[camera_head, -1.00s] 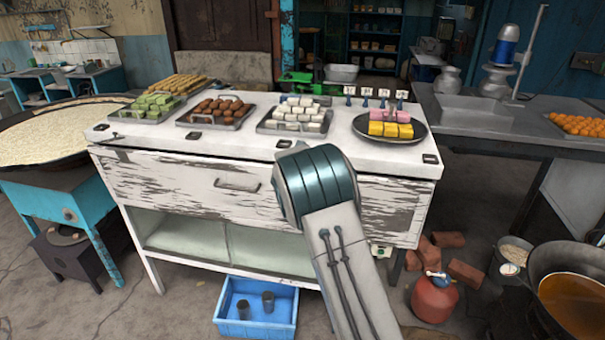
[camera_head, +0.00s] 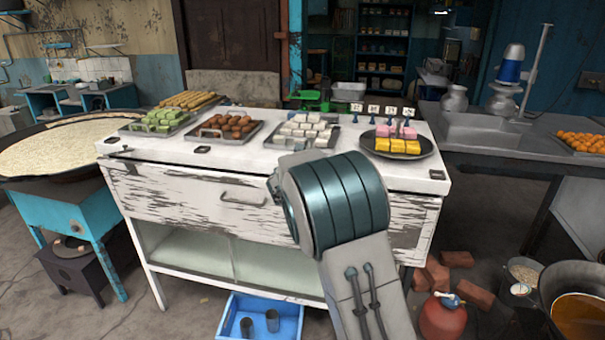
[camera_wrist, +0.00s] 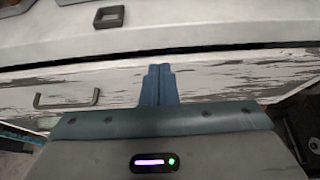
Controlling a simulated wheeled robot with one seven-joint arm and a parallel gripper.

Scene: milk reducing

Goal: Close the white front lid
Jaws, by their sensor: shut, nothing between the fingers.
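The white front lid (camera_head: 180,194) is a worn panel with peeling paint on the front of the white counter. A metal handle (camera_head: 243,193) sits near its middle. In the wrist view the lid (camera_wrist: 225,71) shows below a dark gap under the counter top, and its handle (camera_wrist: 68,101) is to the left. My gripper (camera_wrist: 160,68) shows as two blue fingers pressed together, empty. Its tips overlap the lid's upper edge in that view; I cannot tell whether they touch. In the head view my arm hides the gripper and the lid's right-centre part.
Trays of sweets, such as the white ones (camera_head: 300,132), and a dark round plate (camera_head: 430,148) stand on the counter top. A blue crate (camera_head: 228,326) is on the floor below. A red gas cylinder (camera_head: 441,318) and a wok (camera_head: 580,305) stand at the right.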

